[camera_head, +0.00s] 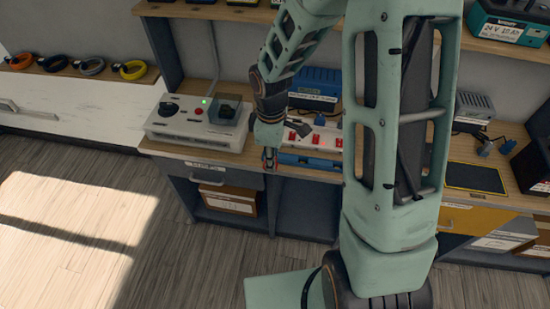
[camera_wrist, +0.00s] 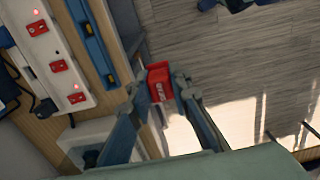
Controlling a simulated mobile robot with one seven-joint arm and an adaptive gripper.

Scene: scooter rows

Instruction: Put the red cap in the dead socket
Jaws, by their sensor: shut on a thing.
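My gripper (camera_wrist: 161,86) is shut on a red cap (camera_wrist: 159,78) with pale lettering, held between the fingertips. In the head view my gripper (camera_head: 269,158) is at the bench's front edge, left of the power strip. The white power strip (camera_head: 322,138) lies on the bench, partly hidden by my arm. In the wrist view the strip (camera_wrist: 48,52) carries red switches (camera_wrist: 58,66) in a row. Red lights glow near the top switch and the bottom switch; I see none clearly by the middle one. The cap is apart from the strip. I cannot make out the sockets clearly.
A blue rail (camera_wrist: 92,42) lies along the strip's front side. A white device (camera_head: 198,128) with a green light and red button stands left on the bench. A blue charger (camera_head: 316,82) stands behind the strip. A dark mat (camera_head: 474,178) lies at right. Open floor is in front.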

